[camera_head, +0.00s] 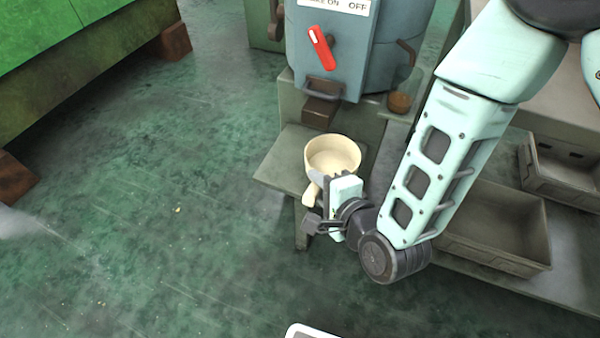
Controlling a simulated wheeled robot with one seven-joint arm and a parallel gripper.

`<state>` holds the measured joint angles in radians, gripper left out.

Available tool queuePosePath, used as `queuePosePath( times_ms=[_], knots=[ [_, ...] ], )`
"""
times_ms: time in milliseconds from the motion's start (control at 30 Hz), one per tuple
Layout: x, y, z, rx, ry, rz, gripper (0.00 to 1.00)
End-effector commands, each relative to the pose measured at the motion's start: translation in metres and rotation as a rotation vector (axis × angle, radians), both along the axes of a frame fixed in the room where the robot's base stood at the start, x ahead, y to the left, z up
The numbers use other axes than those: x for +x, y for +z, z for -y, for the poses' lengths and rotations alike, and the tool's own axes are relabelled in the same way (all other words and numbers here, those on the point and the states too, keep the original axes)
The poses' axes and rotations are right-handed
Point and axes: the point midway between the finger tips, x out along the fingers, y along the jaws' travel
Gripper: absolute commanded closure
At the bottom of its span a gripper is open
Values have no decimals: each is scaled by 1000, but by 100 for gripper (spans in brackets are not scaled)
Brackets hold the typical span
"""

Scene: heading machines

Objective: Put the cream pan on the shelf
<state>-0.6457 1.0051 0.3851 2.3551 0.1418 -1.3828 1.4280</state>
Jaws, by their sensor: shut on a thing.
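The cream pan (333,153) is at the middle of the view, upright with its open top facing me. Its short cream handle (310,195) points down toward the front left. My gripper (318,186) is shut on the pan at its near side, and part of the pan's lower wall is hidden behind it. Behind and below the pan is a grey-green shelf (279,166), a low ledge in front of the machine. I cannot tell whether the pan touches the shelf or is held above it.
A blue-grey machine (330,55) with a red lever (321,48) stands just behind the shelf. Grey bins (497,262) stand at the right, past my arm. A green machine (50,45) is at the upper left. The green floor (150,200) at left is clear.

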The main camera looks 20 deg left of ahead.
Motion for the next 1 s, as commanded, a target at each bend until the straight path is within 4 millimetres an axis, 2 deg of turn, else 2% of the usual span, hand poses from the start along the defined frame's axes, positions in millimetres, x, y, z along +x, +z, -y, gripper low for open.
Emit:
queuePosePath(
  times_ms=[133, 333, 467, 733, 1000],
  knots=[
    [26, 0, -29, 5, 0, 5, 100],
    [46, 0, -52, 3, 0, 3, 100],
    [49, -2, -55, 0, 1, 0, 100],
    [48, -36, -55, 0, 1, 1, 100],
    [49, -35, -54, 1, 1, 1, 100]
  ],
)
